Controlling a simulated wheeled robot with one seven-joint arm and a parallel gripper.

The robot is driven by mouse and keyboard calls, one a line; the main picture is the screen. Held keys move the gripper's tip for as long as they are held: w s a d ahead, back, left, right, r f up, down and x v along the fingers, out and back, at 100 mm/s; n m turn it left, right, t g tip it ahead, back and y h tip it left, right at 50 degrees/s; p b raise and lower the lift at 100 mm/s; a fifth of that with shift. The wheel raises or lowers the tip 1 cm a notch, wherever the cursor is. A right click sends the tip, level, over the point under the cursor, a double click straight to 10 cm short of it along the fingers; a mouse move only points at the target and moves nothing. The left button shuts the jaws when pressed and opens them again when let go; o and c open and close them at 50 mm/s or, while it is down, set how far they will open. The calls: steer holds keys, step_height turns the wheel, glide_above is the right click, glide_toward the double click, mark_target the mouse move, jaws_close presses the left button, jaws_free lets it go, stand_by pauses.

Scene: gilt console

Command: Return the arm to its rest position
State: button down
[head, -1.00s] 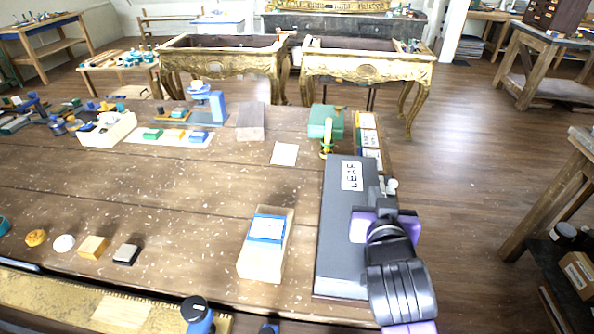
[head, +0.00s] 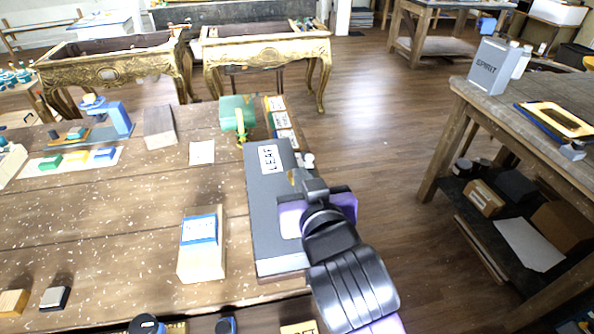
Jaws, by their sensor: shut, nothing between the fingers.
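My arm reaches in from the lower right of the head view. My gripper (head: 293,178) is over the dark grey box labelled LEAF (head: 270,238), near its right edge. The fingers are shut with nothing seen between them. The arm's wrist and forearm cover the box's lower right side. I cannot tell whether the fingertips touch the box.
A wooden block with a blue label (head: 203,262) stands left of the box. A green tool (head: 238,113) is beyond it. The wooden bench (head: 120,215) ends just right of the box, with open floor beyond. A second bench (head: 550,95) with a SPIRIT can (head: 491,66) is right.

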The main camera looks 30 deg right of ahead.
steer(key=s+a+r+n+t+y, duration=0.2)
steer(key=a+r+n+t+y, duration=0.1)
steer(key=a+r+t, duration=0.1)
steer(key=s+d+f+g, duration=0.1)
steer(key=s+f, duration=0.5)
steer(key=s, duration=0.4)
steer(key=s+d+f+g+b, duration=0.1)
steer(key=s+f, duration=0.5)
steer(key=s, duration=0.5)
steer(key=s+d+f+g, duration=0.1)
steer(key=s+f, duration=0.5)
steer(key=s, duration=0.5)
steer(key=shift+d+y, duration=0.3)
steer(key=shift+y, duration=0.1)
steer(key=shift+d, duration=0.1)
